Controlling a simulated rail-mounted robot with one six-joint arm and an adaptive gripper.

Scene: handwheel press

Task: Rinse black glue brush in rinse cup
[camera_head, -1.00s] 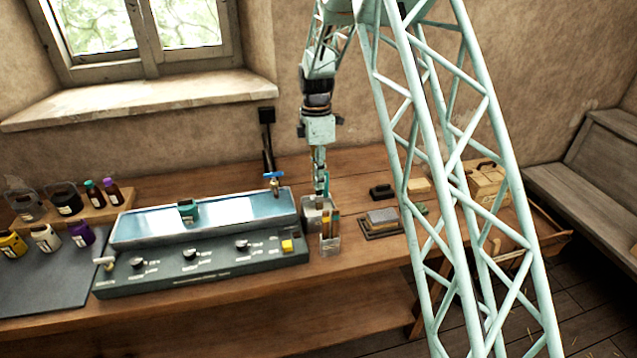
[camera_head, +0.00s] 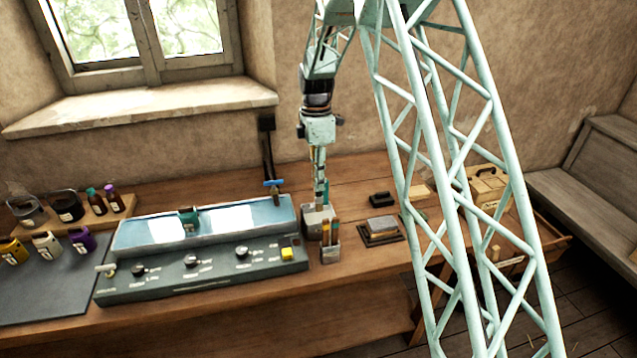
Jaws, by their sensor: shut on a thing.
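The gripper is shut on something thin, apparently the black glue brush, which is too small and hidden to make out. Its lower end seems to be at or inside the vessel; I cannot tell how deep. A small holder (camera_head: 330,254) with several upright brushes (camera_head: 331,228) stands just in front of the vessel.
A black block (camera_head: 381,198) and a stone on a dark tray (camera_head: 381,229) lie to the right. Colored pots and bottles (camera_head: 83,240) stand far left. My lattice arm covers the bench's right part.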

